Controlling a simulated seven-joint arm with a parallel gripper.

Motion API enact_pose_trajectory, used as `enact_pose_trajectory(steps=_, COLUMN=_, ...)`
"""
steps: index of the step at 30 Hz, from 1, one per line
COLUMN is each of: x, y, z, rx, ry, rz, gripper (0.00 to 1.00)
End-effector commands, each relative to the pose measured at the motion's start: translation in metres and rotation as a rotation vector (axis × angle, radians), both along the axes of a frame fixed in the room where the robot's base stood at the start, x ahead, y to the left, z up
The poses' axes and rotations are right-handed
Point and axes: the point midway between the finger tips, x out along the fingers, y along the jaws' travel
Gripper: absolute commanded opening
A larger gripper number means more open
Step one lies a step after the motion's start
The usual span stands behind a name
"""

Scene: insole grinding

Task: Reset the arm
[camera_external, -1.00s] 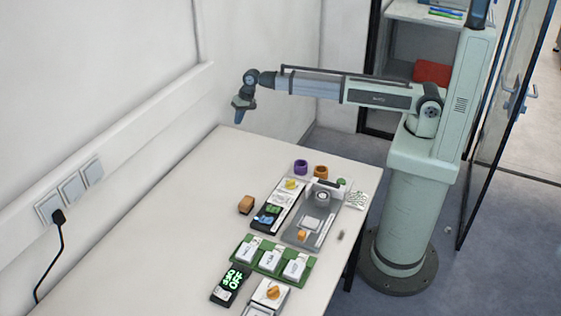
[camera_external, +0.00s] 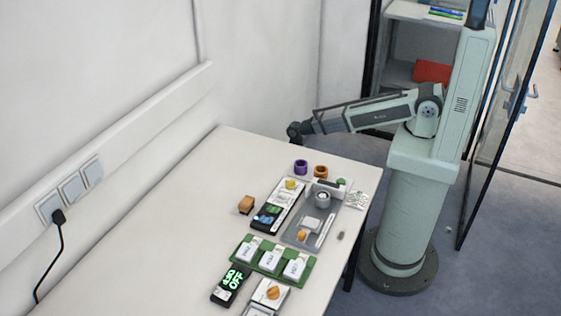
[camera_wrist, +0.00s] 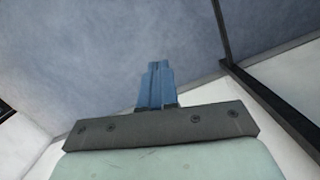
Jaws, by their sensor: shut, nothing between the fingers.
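My gripper shows in the wrist view (camera_wrist: 158,82) as two blue fingers pressed together, with nothing between them. Behind the fingers I see blurred grey floor and white surfaces. In the external view my arm is folded back toward its column, its wrist near the far end of the table. There the fingers are hidden behind the wrist. The arm is clear of everything on the white table (camera_external: 150,220).
On the table are a purple ring (camera_external: 301,167), an orange ring (camera_external: 320,172), a brown block (camera_external: 246,204), a grey tray (camera_external: 296,236), a green tray (camera_external: 244,262) and a black display (camera_external: 231,284). The table's left side is bare. A glass door stands beside my column.

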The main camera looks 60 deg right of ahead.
Motion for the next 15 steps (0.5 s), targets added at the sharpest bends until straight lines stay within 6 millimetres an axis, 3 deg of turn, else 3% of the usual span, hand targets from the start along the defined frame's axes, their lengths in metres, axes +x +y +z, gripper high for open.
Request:
enact_pose_trajectory(steps=1, x=-0.022, y=-0.007, z=-0.011, rx=-0.004, ry=0.027, rz=0.012, gripper=0.0)
enact_pose_trajectory(steps=6, x=-0.078, y=-0.025, z=-0.041, rx=-0.011, ry=0.103, rz=0.061, gripper=0.0)
enact_pose_trajectory(steps=15, x=-0.181, y=-0.051, z=-0.08, rx=-0.004, ry=0.24, rz=0.148, gripper=0.0)
